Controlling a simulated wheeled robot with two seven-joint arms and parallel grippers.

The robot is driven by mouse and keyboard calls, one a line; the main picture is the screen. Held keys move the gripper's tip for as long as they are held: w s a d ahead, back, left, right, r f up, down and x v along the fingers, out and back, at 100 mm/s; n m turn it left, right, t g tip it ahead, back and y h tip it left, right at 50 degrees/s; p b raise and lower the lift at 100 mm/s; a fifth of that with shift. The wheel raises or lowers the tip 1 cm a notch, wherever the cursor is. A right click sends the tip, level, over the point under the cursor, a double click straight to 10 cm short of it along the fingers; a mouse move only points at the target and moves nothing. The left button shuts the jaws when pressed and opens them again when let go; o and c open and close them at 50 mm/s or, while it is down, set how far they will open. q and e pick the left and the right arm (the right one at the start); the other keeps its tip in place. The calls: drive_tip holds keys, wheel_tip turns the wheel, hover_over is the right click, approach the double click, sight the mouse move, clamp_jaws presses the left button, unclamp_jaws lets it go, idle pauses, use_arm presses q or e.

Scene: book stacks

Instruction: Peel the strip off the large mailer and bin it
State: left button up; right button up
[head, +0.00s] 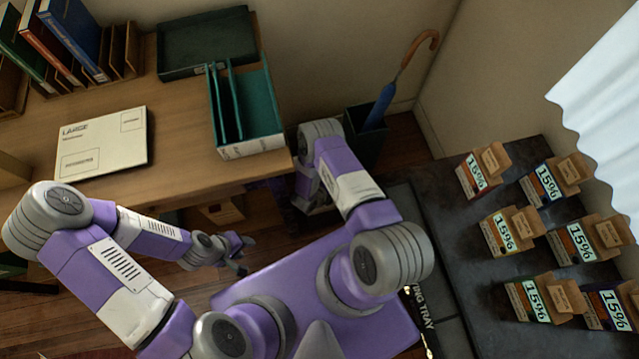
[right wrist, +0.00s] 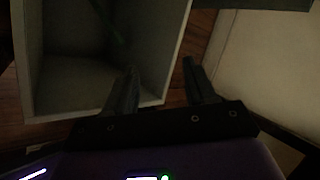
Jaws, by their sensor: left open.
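The large mailer (head: 102,148), cream with "LARGE" printed on it, lies flat on the wooden desk at the left of the head view. I cannot make out a strip on it. My left gripper (head: 240,254) is open and empty in front of the desk, away from the mailer. My right gripper's two fingers (right wrist: 160,72) are apart with nothing seen held between them. An open, dark grey container (right wrist: 82,65) with a paler rim is beside them in the right wrist view; whether it is the bin I cannot tell. In the head view the right gripper is hidden.
A green divided file box (head: 262,105) and a dark green tray (head: 205,42) stand on the desk (head: 185,125). Books (head: 72,35) stand at the back left. An umbrella (head: 378,105) leans in a dark stand. Several "15%" boxes (head: 500,232) sit on the dark surface at right.

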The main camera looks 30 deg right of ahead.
use_arm(q)
wheel_tip(320, 180, up, 5)
drive_tip(key=p, duration=0.4)
drive_tip(key=shift+f+p, duration=0.2)
drive_tip(key=shift+p, duration=0.15)
use_arm(e)
wheel_tip(320, 180, up, 10)
